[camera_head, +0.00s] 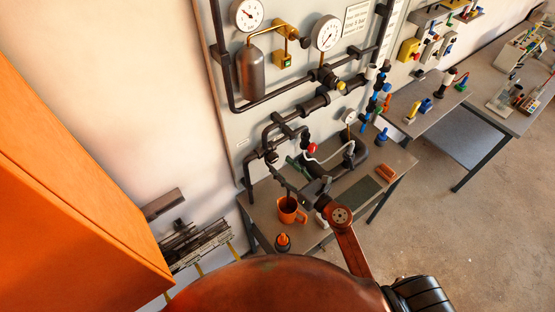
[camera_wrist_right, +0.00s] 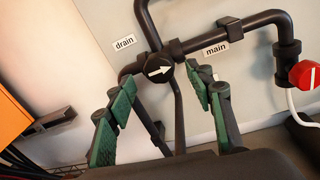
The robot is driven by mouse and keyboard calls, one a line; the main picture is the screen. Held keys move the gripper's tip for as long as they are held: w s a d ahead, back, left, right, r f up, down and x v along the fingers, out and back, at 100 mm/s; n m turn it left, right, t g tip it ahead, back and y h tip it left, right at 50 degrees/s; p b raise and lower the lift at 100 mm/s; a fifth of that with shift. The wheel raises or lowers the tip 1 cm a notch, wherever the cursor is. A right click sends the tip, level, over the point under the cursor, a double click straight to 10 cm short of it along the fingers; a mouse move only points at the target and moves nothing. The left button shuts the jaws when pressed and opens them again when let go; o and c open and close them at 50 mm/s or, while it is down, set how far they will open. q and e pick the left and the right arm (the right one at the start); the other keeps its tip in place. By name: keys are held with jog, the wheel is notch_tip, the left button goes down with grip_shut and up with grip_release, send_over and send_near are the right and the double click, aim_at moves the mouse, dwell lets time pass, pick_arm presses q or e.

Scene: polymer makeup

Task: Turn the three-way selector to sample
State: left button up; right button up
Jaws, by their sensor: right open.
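The three-way selector (camera_wrist_right: 158,68) is a round black knob with a white arrow, on a dark pipe junction in the right wrist view. The arrow points right and slightly up, towards the "main" label (camera_wrist_right: 215,49). The "drain" label (camera_wrist_right: 124,42) is at its upper left. I see no "sample" label. In the head view the selector (camera_head: 271,156) is small, low on the panel. My right gripper (camera_wrist_right: 163,92) is open, its green-padded fingers either side of the line to the knob, with nothing held. It shows in the head view too (camera_head: 290,172). My left gripper is not in view.
A red knob (camera_wrist_right: 304,74) with a white hose is right of the selector. Pipes and gauges (camera_head: 326,34) cover the panel. An orange mug (camera_head: 288,214) and a small bottle (camera_head: 283,243) stand on the bench below. An orange cabinet (camera_head: 70,190) fills the left side.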

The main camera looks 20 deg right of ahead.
aim_at(275, 160)
jog(key=shift+p+x, duration=0.3)
jog(key=shift+x, duration=1.45)
jog(key=shift+c, duration=0.7)
jog(key=c, duration=1)
